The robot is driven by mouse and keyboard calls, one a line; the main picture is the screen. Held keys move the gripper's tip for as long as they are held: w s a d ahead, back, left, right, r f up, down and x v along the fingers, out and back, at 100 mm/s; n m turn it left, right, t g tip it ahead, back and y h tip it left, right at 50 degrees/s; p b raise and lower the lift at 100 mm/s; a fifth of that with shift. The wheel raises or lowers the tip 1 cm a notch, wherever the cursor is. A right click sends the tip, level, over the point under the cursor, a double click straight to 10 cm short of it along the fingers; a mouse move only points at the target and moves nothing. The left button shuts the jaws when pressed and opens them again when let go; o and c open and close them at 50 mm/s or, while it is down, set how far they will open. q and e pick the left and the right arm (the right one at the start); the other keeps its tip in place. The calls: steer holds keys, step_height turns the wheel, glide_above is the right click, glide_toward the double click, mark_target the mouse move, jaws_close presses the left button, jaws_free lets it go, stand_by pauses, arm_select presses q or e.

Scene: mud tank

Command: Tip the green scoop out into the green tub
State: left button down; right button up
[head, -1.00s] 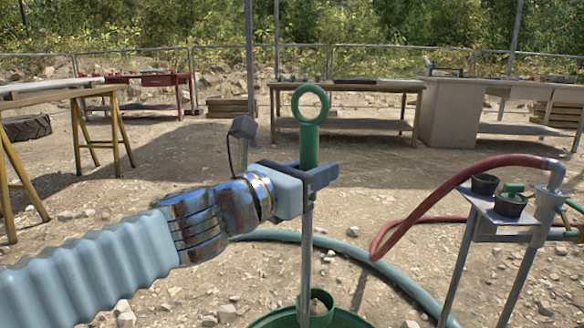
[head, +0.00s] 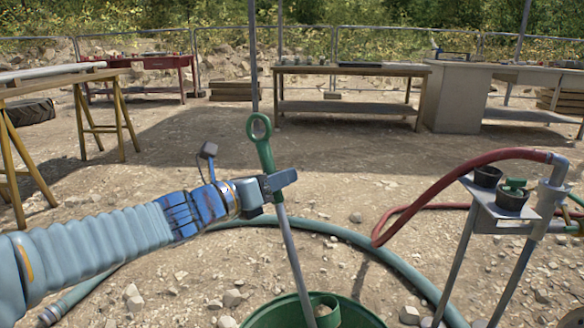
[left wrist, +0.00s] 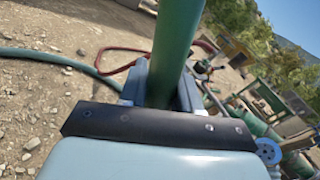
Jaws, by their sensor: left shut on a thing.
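My left gripper (head: 272,184) is shut on the green handle of the green scoop (head: 263,150). The handle has a ring at its top, and a grey shaft runs down from it, leaning with its top to the left. The scoop's cup (head: 324,312) shows at the bottom of the head view, over or inside the green tub (head: 262,317); I cannot tell its exact depth. The tub is cut off by the lower picture edge. In the left wrist view the green handle (left wrist: 178,40) stands between the gripper's fingers. My right gripper is not in view.
A metal stand (head: 500,212) with small black pots and a red hose (head: 420,192) is to the right. A grey-green hose (head: 352,240) lies on the stony ground behind the tub. A trestle table (head: 62,82) stands at left, and workbenches (head: 350,72) stand far behind.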

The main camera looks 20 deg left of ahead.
arm_select(q)
steer(key=w+a+f+n+p, duration=0.4)
steer(key=w+a, duration=0.1)
steer(key=a, duration=0.2)
steer(key=w+a+f+n+p, duration=0.1)
steer(key=w+a+f+n, duration=0.1)
steer(key=f, duration=0.5)
steer(key=w+a+f+n+g+p, duration=0.1)
steer(key=w+a+f+n+p, duration=0.1)
steer(key=a+f, duration=0.2)
steer(key=w+a+f+n+p, duration=0.2)
steer(key=a+f+n, duration=0.1)
steer(key=f, duration=0.7)
steer(key=shift+a+h, duration=0.3)
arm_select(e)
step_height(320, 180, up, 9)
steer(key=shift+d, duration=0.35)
arm_select(q)
steer(key=shift+r, duration=0.1)
